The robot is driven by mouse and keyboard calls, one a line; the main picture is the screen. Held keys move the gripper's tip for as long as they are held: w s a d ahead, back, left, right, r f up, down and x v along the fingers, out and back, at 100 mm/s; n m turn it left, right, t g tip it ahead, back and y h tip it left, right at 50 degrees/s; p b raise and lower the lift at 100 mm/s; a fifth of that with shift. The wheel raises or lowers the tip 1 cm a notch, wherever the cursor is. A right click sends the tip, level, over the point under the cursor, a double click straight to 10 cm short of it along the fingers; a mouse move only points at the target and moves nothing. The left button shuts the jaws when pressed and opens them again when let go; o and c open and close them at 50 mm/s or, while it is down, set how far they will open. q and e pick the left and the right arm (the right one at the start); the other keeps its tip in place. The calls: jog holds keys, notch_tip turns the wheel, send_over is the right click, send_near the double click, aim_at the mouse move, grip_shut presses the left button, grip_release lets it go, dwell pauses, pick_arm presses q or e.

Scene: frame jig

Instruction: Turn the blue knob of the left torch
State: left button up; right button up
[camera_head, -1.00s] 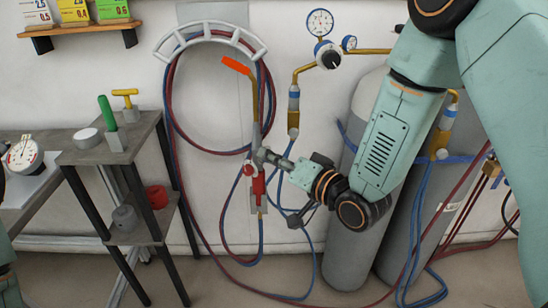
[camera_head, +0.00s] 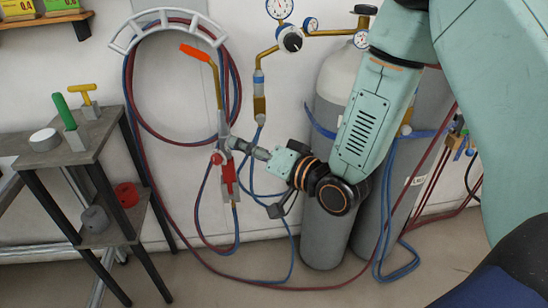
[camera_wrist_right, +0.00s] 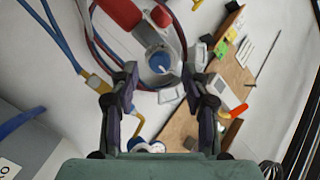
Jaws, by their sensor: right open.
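The left torch (camera_head: 227,178) hangs upright on the wall, with a grey and red body, a brass neck and an orange tip (camera_head: 195,52). In the right wrist view a round knob with a blue face (camera_wrist_right: 161,60) shows on the torch, beside red parts (camera_wrist_right: 120,12). In the head view my gripper hides this knob. My right gripper (camera_head: 236,146) reaches the torch from the right. In the wrist view its two fingers are apart, with the knob just ahead between their tips; contact cannot be told. My left gripper is out of view.
Red and blue hoses loop over a white wall rack (camera_head: 168,20) behind the torch. Grey gas cylinders (camera_head: 330,235) stand at the right. A small grey shelf stand (camera_head: 60,150) with tools stands at the left. A brass regulator pipe (camera_head: 262,85) is close by on the wall.

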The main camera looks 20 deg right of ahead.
jog(key=v, duration=0.9)
jog(key=shift+s+d, duration=0.2)
jog(key=shift+s, duration=0.1)
dwell(0.6)
dwell(0.4)
jog(key=s+f+g+h, duration=0.1)
jog(key=s+f+g, duration=0.2)
jog(key=f, duration=0.3)
jog(key=s+d+f+g+h, duration=0.1)
jog(key=s+f+g+h, duration=0.15)
jog(key=f, duration=0.35)
jog(key=s+f+g+h, duration=0.1)
jog(key=s+f+g, duration=0.2)
jog(key=f, duration=0.3)
jog(key=s+f+n+g+h, duration=0.2)
jog(key=s+f+g, duration=0.4)
jog(key=s+f, duration=0.5)
jog(key=s+n, duration=0.1)
jog(key=s, duration=0.5)
jog(key=shift+s+f+n+g, duration=0.25)
jog(key=shift+s+n+g, duration=0.1)
jog(key=shift+n, duration=0.05)
